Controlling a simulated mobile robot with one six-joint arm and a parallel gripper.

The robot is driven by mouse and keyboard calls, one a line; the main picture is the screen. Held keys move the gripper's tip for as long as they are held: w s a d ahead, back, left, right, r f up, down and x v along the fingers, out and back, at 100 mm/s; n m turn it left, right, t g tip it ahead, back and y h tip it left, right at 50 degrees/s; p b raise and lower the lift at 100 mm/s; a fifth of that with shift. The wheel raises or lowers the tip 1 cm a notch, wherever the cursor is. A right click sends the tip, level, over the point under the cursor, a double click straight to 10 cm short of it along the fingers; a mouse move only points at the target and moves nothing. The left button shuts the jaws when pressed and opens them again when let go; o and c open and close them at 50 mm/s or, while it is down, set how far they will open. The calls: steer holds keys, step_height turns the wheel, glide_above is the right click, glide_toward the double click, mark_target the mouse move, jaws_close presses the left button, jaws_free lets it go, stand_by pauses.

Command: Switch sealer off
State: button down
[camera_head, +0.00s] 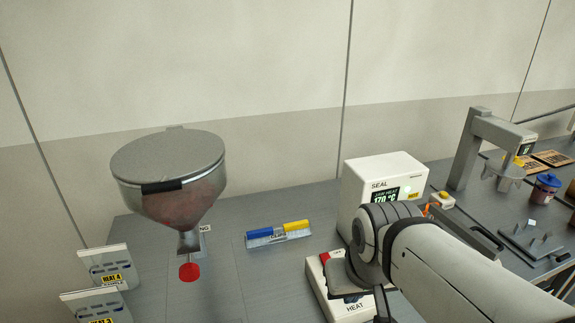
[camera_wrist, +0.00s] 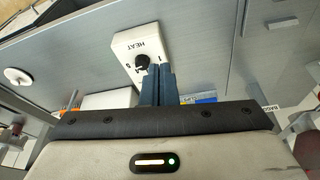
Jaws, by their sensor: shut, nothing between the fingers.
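The sealer is a white box (camera_head: 385,180) marked SEAL, with a lit display reading about 170 °C, behind my arm in the head view. In front of it is a low white switch box (camera_head: 345,307) marked HEAT, partly hidden by my arm. In the wrist view the HEAT box (camera_wrist: 126,44) shows a round black knob (camera_wrist: 142,61) between its 0 and 1 marks. My gripper (camera_wrist: 160,70) is shut and empty, with its fingertips close beside the knob. I cannot tell whether they touch it, or exactly which mark it points to.
A grey hopper (camera_head: 170,170) with a red disc below stands left. A grey stand (camera_head: 470,150) and jars (camera_head: 545,188) are right.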

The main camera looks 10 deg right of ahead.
steer(key=w+d+r+n+b, duration=0.1)
steer(key=w+n+b, duration=0.3)
steer(key=w+n, duration=0.65)
steer(key=n+g+b, duration=0.1)
steer(key=n+b, duration=0.2)
steer(key=n, duration=0.7)
glide_above(326, 254)
steer(key=s, duration=0.2)
steer(key=shift+s+d+f+m, duration=0.1)
steer(key=shift+d+f+m, duration=0.05)
steer(key=shift+f, duration=0.25)
steer(key=shift+s+d+f+m, duration=0.1)
steer(key=shift+d+f, duration=0.05)
steer(key=shift+f, duration=0.25)
steer(key=x, duration=1.4)
steer(key=shift+s+a, duration=0.25)
